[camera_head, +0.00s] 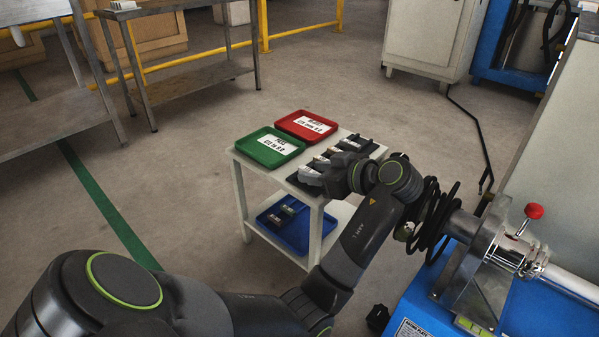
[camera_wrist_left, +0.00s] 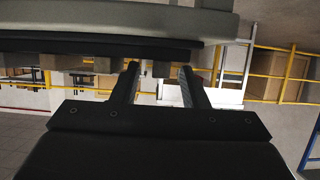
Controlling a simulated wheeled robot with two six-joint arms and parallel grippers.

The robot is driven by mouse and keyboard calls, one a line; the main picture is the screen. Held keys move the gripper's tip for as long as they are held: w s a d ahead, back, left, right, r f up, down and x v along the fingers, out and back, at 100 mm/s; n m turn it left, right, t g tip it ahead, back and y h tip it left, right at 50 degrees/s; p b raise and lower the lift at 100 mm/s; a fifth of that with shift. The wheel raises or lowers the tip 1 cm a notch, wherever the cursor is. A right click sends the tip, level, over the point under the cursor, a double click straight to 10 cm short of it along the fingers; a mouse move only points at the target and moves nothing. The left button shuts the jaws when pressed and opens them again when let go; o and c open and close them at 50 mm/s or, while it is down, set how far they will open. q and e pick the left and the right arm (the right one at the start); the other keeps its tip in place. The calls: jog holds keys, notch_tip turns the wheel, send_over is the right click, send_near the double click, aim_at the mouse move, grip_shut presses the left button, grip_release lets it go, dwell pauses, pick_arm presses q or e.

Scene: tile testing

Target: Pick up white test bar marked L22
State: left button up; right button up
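Several small white test bars (camera_head: 321,160) sit in a row in a dark rack on the white table (camera_head: 241,198). Their markings are too small to read, so I cannot tell which is L22. My left gripper (camera_head: 318,178) is at the near end of this row, partly hidden by its own wrist. In the left wrist view its two fingers (camera_wrist_left: 158,84) stand apart. The right gripper is out of view.
A green tray (camera_head: 251,151) and a red tray (camera_head: 289,133) with labels stand behind the rack. A blue bin (camera_head: 294,240) with small items is on the lower shelf. A blue machine (camera_head: 420,298) with a red knob (camera_head: 534,211) stands close on the right.

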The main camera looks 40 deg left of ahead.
pick_arm(q)
jog(key=shift+a, duration=0.1)
grip_shut()
dwell(0.3)
